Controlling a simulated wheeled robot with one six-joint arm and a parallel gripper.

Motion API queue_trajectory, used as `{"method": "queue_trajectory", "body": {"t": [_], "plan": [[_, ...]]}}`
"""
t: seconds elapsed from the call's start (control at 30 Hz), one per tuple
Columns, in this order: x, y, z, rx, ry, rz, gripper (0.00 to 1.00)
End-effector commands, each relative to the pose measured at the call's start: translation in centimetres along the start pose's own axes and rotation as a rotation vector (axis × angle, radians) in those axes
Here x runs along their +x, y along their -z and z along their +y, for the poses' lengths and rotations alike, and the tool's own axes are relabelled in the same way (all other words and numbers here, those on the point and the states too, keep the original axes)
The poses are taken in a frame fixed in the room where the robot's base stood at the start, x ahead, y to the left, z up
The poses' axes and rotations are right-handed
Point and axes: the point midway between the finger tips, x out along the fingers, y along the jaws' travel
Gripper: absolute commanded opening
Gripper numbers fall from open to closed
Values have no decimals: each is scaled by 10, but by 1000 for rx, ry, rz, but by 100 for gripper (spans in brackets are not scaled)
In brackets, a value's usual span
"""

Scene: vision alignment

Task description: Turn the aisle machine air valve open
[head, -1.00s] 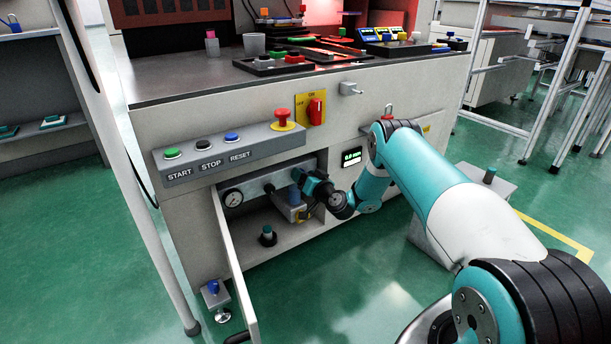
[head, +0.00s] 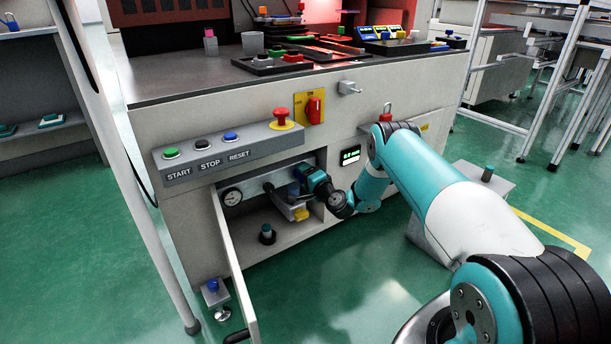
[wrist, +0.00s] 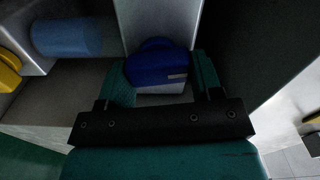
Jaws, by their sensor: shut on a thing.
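The air valve's blue knob (wrist: 158,62), with a pale mark and a grey base, sits between the teal fingers of my gripper (wrist: 160,74) in the wrist view. The fingers are shut on it from both sides. In the head view my gripper (head: 312,178) reaches into the open cabinet of the machine (head: 190,123), at the grey air unit (head: 266,185). A round gauge (head: 232,197) is at the unit's left end. A green-lit digital display (head: 350,156) is on the front panel; its digits are too small to read surely.
A blue cylinder (wrist: 75,37) and a yellow part (wrist: 8,70) are close beside the knob. The cabinet door (head: 236,265) hangs open at left. The button box (head: 215,152) juts out above the opening.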

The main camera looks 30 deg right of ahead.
Motion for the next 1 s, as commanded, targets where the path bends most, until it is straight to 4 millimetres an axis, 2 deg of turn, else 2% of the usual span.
{"method": "queue_trajectory", "body": {"t": [0.4,0.93,0.97,1.0], "plan": [[-1,0,3,183,-4,2,36],[-1,0,3,208,-4,2,36],[-1,0,3,208,-4,2,62],[-1,0,3,208,-4,2,71]]}}
